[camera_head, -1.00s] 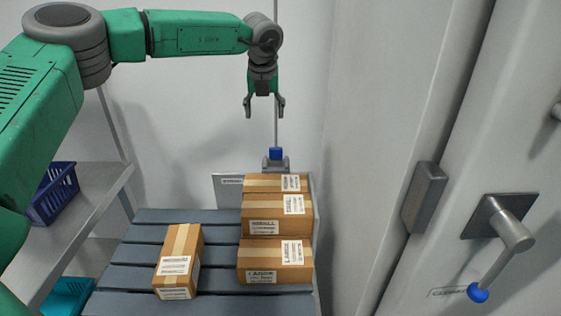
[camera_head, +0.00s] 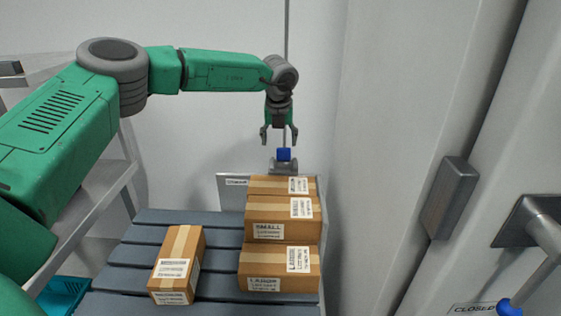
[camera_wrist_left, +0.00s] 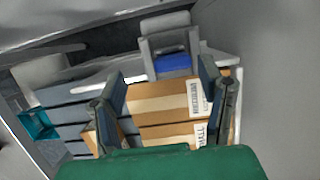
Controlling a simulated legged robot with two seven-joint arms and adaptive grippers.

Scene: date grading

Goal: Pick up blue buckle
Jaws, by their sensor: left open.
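The blue buckle (camera_head: 284,154) is a small blue block on a grey fitting at the back edge of the slatted platform, below a strap that runs up the wall. It also shows in the left wrist view (camera_wrist_left: 172,62), framed by a grey bracket. My left gripper (camera_head: 279,136) is open and empty, pointing down just above the buckle. In the left wrist view its two fingers (camera_wrist_left: 165,88) stand apart, with the buckle beyond them. My right gripper is in neither view.
Cardboard boxes are stacked (camera_head: 268,232) in front of the buckle, and a single box (camera_head: 178,262) lies to the left on the slatted platform (camera_head: 130,252). A grey door with a handle (camera_head: 535,235) stands at the right. A teal crate (camera_head: 62,294) is at lower left.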

